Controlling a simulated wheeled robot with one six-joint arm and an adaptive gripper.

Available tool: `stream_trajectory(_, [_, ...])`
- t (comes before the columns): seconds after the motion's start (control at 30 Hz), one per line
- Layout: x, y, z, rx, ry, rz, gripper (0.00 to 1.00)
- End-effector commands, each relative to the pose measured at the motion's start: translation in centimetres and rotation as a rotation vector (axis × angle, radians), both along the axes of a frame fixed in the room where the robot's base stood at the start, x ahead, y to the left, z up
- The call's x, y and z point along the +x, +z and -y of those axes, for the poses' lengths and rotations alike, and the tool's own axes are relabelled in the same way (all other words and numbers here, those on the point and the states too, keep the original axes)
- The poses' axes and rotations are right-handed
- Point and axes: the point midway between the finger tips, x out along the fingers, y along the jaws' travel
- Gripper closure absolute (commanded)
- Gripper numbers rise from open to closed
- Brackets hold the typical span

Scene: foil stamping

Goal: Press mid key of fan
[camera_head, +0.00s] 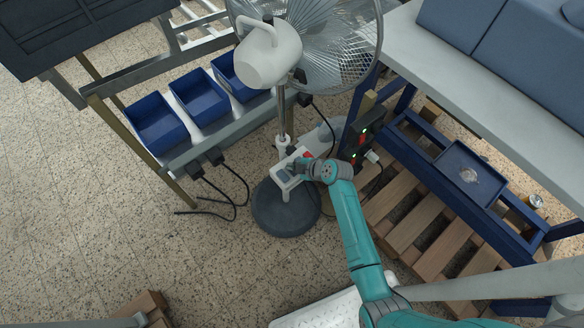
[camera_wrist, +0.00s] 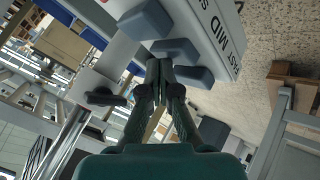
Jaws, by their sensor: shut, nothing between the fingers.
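The fan (camera_head: 268,52) stands upright with a white motor housing, a wire cage, a pole and a round dark base (camera_head: 285,208). Its white control box (camera_head: 285,178) sits on the pole; in the wrist view the box (camera_wrist: 205,35) carries three blue-grey keys and black lettering, with "MID" and "FAST" readable. The middle key (camera_wrist: 175,47) lies between one key (camera_wrist: 146,20) and another (camera_wrist: 194,75). My gripper (camera_wrist: 163,66) is shut and empty, its tips at the middle key's lower edge. I cannot tell whether they touch it. It also shows at the box in the head view (camera_head: 301,167).
Blue bins (camera_head: 157,125) stand on a metal rack at the left. A dark power strip with lit lamps (camera_head: 360,140) is right of the fan. A workbench (camera_head: 480,85) and wooden pallet (camera_head: 410,220) fill the right. Speckled floor at lower left is mostly clear.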

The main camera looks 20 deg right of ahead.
Motion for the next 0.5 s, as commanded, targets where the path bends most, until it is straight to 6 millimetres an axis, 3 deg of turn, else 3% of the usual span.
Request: stream_trajectory(0.5, [0.01,0.53,0.01,0.000,0.000,0.000,1.00])
